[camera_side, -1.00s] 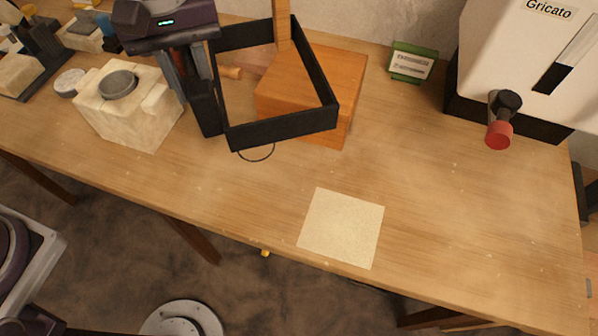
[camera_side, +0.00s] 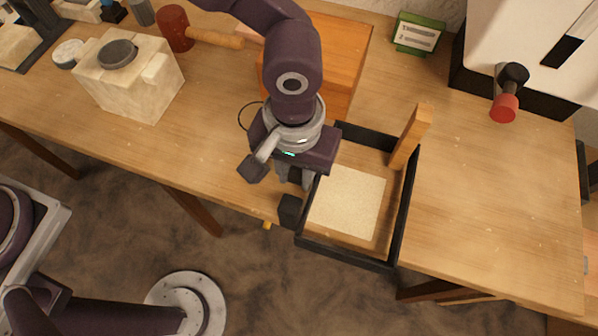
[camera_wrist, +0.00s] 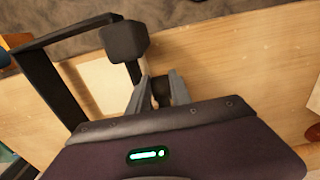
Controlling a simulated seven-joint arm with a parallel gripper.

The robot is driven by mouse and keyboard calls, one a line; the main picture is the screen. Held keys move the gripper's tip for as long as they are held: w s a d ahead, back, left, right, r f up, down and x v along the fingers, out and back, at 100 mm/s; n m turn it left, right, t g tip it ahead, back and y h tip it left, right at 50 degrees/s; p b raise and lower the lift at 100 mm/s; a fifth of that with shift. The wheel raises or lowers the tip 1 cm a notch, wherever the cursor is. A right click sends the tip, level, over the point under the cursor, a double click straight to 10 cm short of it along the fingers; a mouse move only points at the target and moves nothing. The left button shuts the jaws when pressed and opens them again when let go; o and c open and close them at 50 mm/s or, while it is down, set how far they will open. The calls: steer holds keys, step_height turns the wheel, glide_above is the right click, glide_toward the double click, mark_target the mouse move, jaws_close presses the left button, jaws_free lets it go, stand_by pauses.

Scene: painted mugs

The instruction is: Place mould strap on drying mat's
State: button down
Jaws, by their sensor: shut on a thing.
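The mould strap (camera_side: 403,222) is a black, roughly square frame with a wooden wedge (camera_side: 410,137) upright at its far right corner. My gripper (camera_side: 300,180) is shut on the strap's left side, beside a black block at its near left. The drying mat (camera_side: 347,203) is a cream square near the table's front edge. In the side view the strap surrounds the mat; I cannot tell whether it touches the table. In the wrist view my gripper (camera_wrist: 160,92) grips the strap (camera_wrist: 50,85), and part of the mat (camera_wrist: 102,85) shows inside the frame.
An orange wooden block (camera_side: 345,60) stands behind my arm. A pale plaster mould (camera_side: 130,80) and a red mallet (camera_side: 175,28) are at left. A green-framed card (camera_side: 418,35) and a white machine with a red knob (camera_side: 503,108) stand at back right. The table's right is clear.

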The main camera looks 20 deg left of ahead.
steer(key=shift+f, duration=0.45)
steer(key=shift+f, duration=0.1)
steer(key=c, duration=1.2)
jaws_free()
steer(key=shift+o, duration=0.2)
step_height(320, 180, up, 12)
